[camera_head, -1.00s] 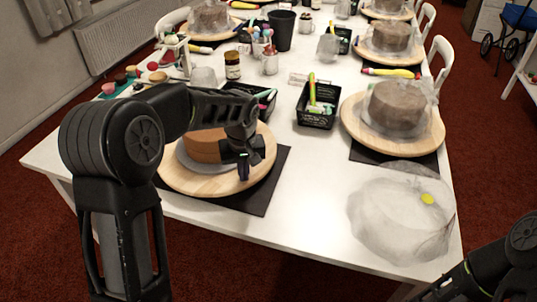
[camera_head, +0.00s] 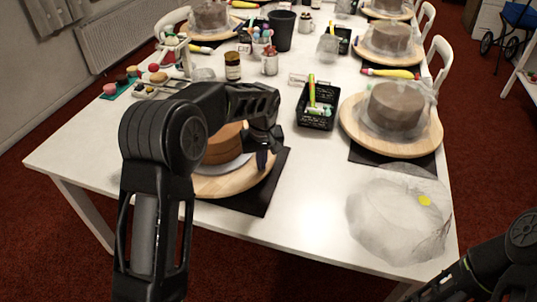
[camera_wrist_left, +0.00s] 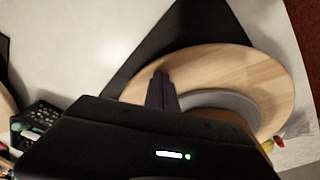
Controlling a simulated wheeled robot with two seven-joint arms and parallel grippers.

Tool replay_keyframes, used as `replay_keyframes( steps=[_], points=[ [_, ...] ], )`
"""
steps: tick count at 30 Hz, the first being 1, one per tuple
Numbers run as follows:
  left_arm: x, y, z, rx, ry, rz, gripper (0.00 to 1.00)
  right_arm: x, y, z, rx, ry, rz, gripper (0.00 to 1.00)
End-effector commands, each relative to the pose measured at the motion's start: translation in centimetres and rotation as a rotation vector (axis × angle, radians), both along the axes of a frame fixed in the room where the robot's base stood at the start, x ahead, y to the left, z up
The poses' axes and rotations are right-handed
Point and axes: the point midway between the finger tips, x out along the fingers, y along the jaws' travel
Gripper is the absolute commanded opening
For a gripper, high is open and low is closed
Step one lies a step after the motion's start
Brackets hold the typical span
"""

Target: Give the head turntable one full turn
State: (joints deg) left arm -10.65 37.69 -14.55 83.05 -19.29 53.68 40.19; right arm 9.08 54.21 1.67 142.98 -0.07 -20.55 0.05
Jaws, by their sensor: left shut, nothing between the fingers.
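The near-left wooden turntable (camera_head: 225,186) stands on a black mat (camera_head: 256,201) and bears a bare brown cake (camera_head: 222,146) on a grey board. My left arm hides much of its left side. My left gripper (camera_head: 262,160) is shut and empty, pointing down at the right part of the turntable, beside the cake. In the left wrist view the shut fingers (camera_wrist_left: 160,90) overlap the wooden disc (camera_wrist_left: 215,68) near its edge, beside the grey board (camera_wrist_left: 228,99). I cannot tell whether they touch the wood. My right gripper is out of view; only part of that arm shows at lower right.
A black basket (camera_head: 316,112) with tools stands behind and right of the turntable. A second turntable (camera_head: 425,140) holds a wrapped cake (camera_head: 396,105). A crumpled clear plastic bag (camera_head: 395,220) lies at front right. The white table between bag and mat is clear.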

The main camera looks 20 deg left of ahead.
Motion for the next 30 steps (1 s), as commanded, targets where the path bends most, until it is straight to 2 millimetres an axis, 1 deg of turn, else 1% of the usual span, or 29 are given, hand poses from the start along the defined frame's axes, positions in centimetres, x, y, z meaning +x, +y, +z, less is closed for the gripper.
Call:
replay_keyframes(
  steps=[10, 16, 19, 30],
  points=[
    [0.1, -0.1, 0.1, -0.001, 0.001, 0.000, 0.00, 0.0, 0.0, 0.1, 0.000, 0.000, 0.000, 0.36],
    [0.1, -0.1, 2.2, 0.000, 0.000, 0.000, 0.00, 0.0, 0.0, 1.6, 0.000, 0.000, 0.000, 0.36],
    [0.1, -0.1, 2.9, -0.001, 0.001, 0.000, 0.00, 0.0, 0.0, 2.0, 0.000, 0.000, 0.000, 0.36],
    [0.1, -0.1, 3.0, -0.001, 0.001, 0.000, 0.00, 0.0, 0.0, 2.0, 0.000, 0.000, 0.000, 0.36]
  ],
)
